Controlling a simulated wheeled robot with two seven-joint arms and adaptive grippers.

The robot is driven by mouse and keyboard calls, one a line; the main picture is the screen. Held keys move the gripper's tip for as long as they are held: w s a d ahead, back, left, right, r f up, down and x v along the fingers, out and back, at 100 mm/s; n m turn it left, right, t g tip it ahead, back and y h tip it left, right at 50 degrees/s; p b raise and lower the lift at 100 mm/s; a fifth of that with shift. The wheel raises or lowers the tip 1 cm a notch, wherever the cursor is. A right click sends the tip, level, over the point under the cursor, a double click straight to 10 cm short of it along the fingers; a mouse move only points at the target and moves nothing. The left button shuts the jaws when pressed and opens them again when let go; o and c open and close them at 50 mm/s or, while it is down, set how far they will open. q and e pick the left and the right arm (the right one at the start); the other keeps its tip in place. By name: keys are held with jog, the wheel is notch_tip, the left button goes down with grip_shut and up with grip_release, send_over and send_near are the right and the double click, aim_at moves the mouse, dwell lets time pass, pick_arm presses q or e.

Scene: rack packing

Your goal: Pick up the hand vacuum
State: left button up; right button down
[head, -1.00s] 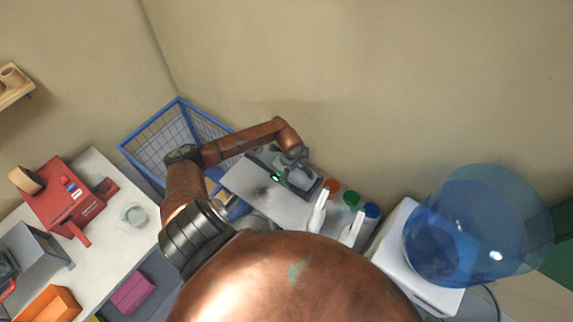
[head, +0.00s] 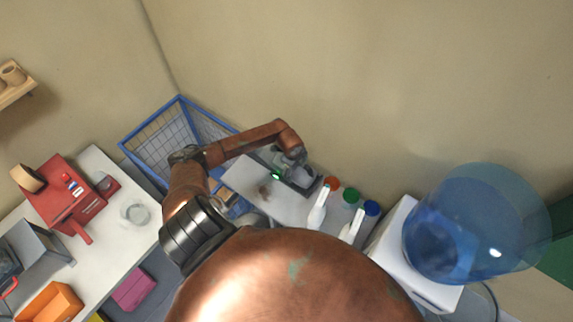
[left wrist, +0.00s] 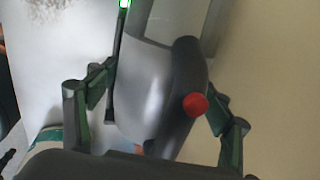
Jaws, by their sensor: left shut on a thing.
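The hand vacuum (left wrist: 150,85) is a grey and dark body with a red round button, filling the middle of the left wrist view. In the head view the vacuum (head: 302,178) is small and partly hidden by my wrist, over the white shelf top. My left gripper (head: 290,162) is shut on the vacuum; in the left wrist view its fingers (left wrist: 160,112) lie on both sides of the body. I cannot tell whether the vacuum still touches the shelf. My right gripper is not in view.
The white shelf top (head: 255,186) has a dark smudge. Spray bottles (head: 318,207) and bottles with coloured caps stand close to the right. A blue wire basket (head: 165,140) is behind left.

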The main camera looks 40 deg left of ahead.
pick_arm(q)
jog(key=c, duration=0.6)
jog(key=shift+c, duration=0.4)
jog(key=shift+r, duration=0.1)
